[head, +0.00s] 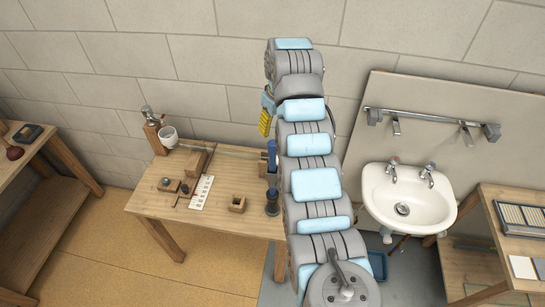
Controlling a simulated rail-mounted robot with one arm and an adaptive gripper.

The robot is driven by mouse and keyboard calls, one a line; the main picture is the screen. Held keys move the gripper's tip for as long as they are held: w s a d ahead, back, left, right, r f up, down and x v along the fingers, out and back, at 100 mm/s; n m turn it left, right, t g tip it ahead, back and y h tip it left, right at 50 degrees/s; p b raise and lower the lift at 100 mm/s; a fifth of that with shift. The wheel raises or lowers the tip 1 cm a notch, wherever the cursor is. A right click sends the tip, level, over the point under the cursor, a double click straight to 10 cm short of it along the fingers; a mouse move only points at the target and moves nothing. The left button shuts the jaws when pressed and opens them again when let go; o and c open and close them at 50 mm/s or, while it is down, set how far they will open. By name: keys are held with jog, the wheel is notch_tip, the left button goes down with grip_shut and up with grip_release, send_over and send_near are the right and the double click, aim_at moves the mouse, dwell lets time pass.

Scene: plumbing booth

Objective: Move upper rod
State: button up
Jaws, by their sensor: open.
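A thin grey rod (232,151) runs along the back of the wooden workbench, from near the white cup toward the blue vise-like part (272,154). Its right end is hidden by or close to my arm. Another long grey rail (425,117) with hooks is mounted on the board above the sink. I cannot tell from the picture which of these is the upper rod. My arm rises through the middle of the view and bends over at the top. My gripper's fingers are hidden behind it. A yellow and dark part (265,122) shows at the arm's left edge.
A white sink (408,197) is right of my arm. Shelves stand at both sides.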

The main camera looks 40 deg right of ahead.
aim_at(273, 143)
jog(key=f, duration=0.2)
jog(key=f+p, duration=0.1)
jog(key=f, duration=0.3)
jog(key=shift+w, duration=0.3)
jog(key=shift+w+a+f+p, duration=0.1)
jog(key=shift+a+f+p, duration=0.05)
jog(key=shift+f+p, duration=0.5)
jog(key=shift+w+a+f+p, duration=0.1)
jog(key=shift+f+p, duration=0.35)
jog(key=shift+f, duration=0.25)
jog(key=shift+w+f, duration=0.2)
jog(key=shift+f, duration=0.95)
jog(key=shift+c, duration=0.4)
